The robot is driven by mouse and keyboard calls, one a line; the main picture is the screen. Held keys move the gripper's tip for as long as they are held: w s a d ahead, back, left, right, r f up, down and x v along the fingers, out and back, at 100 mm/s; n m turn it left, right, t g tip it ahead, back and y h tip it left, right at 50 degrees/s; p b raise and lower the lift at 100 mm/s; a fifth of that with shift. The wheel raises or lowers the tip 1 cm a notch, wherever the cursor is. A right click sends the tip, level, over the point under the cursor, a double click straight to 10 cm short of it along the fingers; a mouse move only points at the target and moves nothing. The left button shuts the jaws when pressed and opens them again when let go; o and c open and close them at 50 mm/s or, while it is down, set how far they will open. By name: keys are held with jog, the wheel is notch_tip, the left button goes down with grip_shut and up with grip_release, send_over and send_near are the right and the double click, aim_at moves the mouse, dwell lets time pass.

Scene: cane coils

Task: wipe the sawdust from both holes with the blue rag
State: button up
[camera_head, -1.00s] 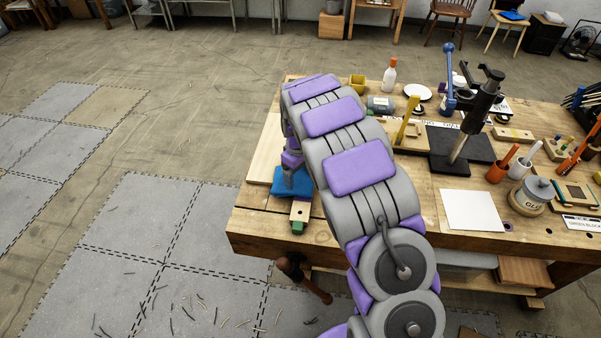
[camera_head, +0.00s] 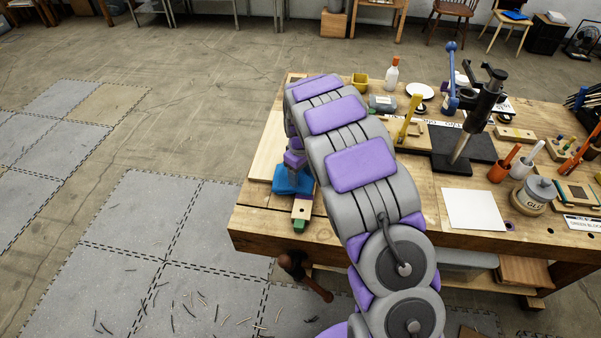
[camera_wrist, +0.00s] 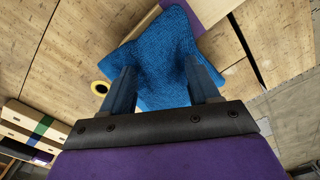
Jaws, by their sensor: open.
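The blue rag (camera_head: 290,181) lies crumpled at the left end of the workbench in the head view. In the wrist view the rag (camera_wrist: 160,50) fills the space between and beyond my fingers. My gripper (camera_wrist: 160,68) is open, with one finger on each side of the rag's near part. Whether the fingers touch it is unclear. A dark round hole or ring with a pale yellow rim (camera_wrist: 100,88) shows left of the left finger. In the head view a small dark hole shows in a wooden block (camera_head: 302,210) near the rag. Sawdust cannot be made out clearly.
The workbench (camera_head: 275,228) has its front edge close below the rag. A purple strip (camera_wrist: 210,10) shows beyond the rag. To the right stand a black drill stand (camera_head: 475,120), white paper (camera_head: 473,209) and a glue pot (camera_head: 535,195). My arm hides the bench's middle.

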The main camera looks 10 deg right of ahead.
jog(key=shift+d, duration=0.3)
jog(key=c, duration=0.3)
jog(key=shift+c, duration=0.5)
jog(key=shift+a, duration=0.15)
jog(key=c, duration=0.3)
grip_shut()
jog(key=shift+d, duration=0.2)
